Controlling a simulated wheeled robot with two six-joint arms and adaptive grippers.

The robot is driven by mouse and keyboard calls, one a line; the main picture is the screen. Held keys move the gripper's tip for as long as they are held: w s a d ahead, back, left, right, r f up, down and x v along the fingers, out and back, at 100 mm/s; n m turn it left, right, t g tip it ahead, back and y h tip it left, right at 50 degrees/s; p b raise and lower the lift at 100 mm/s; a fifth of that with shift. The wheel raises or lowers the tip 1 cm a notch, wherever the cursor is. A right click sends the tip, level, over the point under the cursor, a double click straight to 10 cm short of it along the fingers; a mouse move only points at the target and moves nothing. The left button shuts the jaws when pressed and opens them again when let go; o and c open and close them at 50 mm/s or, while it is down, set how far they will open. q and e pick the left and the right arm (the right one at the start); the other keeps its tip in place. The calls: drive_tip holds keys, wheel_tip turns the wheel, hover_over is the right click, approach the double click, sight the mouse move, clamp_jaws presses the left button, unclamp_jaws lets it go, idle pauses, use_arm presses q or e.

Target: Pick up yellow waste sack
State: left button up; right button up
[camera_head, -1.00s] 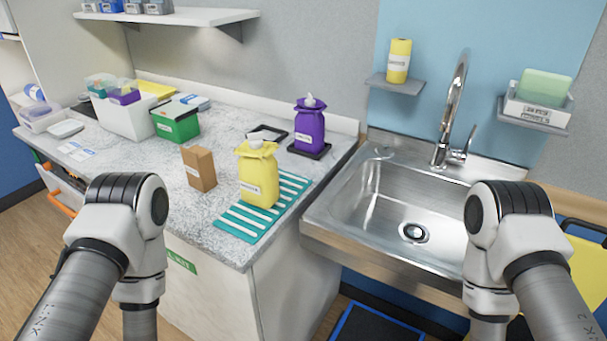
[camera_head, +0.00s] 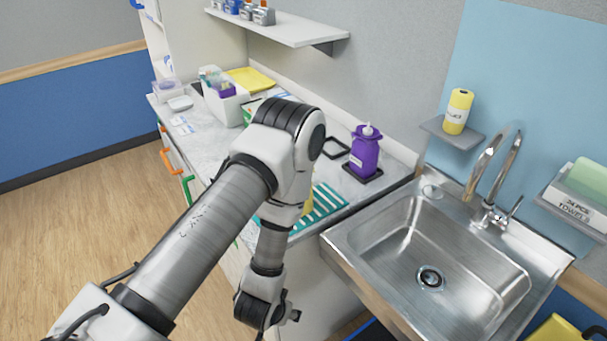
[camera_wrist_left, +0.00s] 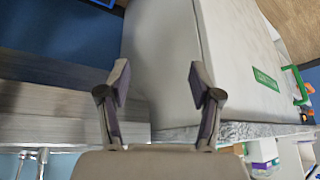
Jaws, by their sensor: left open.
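The yellow waste sack (camera_head: 308,204) is almost wholly hidden behind my left arm in the head view. Only a thin yellow sliver shows beside the arm, over the teal striped mat (camera_head: 330,202) on the counter. My left gripper (camera_wrist_left: 158,80) is open and empty in the left wrist view, with the white cabinet side behind it. The sack does not show in that view. In the head view my left wrist hangs low in front of the cabinet, below the counter top, and its fingers are not clear. My right gripper is not in view.
A purple bottle (camera_head: 365,152) stands on a black tray behind the mat. The steel sink (camera_head: 400,255) with its faucet (camera_head: 490,175) is at right. A white bin (camera_head: 222,108) stands at the counter's far left. A wall shelf (camera_head: 285,25) hangs above. The floor at left is clear.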

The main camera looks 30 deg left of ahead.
use_arm(q)
drive_tip(key=w+a+r+n+t+y, duration=0.1)
drive_tip(key=w+a+r+t+y, duration=0.2)
drive_tip(key=w+r, duration=0.4)
drive_tip(key=w+a+r+n+t+y, duration=0.1)
drive_tip(key=w+a+r+t, duration=0.3)
drive_tip(key=r, duration=0.6)
drive_tip(key=w+a+r+n+t+y, duration=0.1)
drive_tip(key=w+r+n+t+y, duration=0.1)
drive_tip(key=w+r+t, duration=0.4)
drive_tip(key=shift+m+g, duration=0.3)
drive_tip(key=shift+g, duration=0.6)
drive_tip(key=w+a+p, duration=0.1)
drive_tip(key=w, duration=0.1)
drive_tip(key=w+a+r+p, duration=0.1)
drive_tip(key=w+p, duration=0.1)
drive_tip(key=w+a+r+p, duration=0.1)
drive_tip(key=w+p, duration=0.1)
drive_tip(key=w, duration=0.1)
drive_tip(key=shift+a+r, duration=0.2)
drive_tip(key=shift+a, duration=0.05)
drive_tip(key=shift+w+a+f, duration=0.1)
drive_tip(key=shift+w+a, duration=0.05)
drive_tip(key=shift+w, duration=0.15)
drive_tip(key=shift+f, duration=0.1)
clamp_jaws()
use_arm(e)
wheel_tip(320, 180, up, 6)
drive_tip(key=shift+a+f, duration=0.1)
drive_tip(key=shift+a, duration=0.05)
